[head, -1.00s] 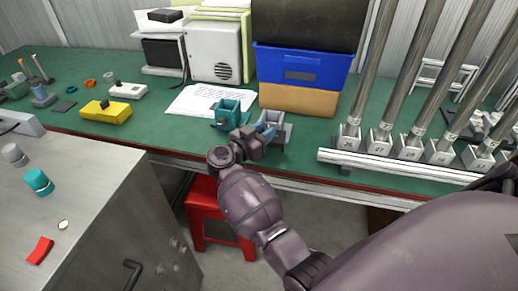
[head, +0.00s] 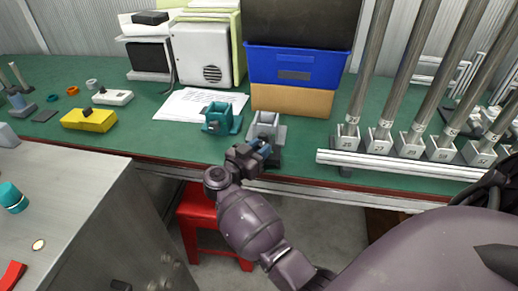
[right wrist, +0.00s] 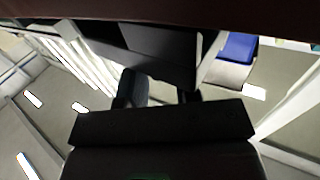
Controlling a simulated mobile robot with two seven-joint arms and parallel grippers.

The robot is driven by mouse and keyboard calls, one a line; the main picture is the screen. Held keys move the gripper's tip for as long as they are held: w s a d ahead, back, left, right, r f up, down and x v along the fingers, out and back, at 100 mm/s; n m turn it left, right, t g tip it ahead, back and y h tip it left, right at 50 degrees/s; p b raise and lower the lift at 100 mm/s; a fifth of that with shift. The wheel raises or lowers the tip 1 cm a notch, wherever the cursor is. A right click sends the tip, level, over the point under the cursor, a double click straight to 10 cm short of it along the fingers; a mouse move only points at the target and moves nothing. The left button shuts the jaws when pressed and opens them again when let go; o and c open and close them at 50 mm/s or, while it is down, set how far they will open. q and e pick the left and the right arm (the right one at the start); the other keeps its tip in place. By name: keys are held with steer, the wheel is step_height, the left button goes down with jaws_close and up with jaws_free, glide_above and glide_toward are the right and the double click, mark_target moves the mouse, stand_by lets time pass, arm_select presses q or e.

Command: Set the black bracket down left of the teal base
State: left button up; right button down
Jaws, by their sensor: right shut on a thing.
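The teal base (head: 220,118) stands on the green bench top, in front of the white sheet. In the right wrist view the bracket shows as a dark block (right wrist: 155,52) beyond the fingers. I cannot tell whether it touches the bench. My left gripper is not in view.
A blue bin (head: 299,66) on a cardboard box (head: 290,100) stands behind the bracket. A rail (head: 385,170) with tube holders is on the right. A yellow block (head: 89,120) lies further left. Bench between yellow block and teal base is mostly clear near the front edge.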

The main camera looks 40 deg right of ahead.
steer(key=shift+f, duration=0.15)
steer(key=c, duration=0.8)
jaws_free()
steer(key=shift+f, duration=0.1)
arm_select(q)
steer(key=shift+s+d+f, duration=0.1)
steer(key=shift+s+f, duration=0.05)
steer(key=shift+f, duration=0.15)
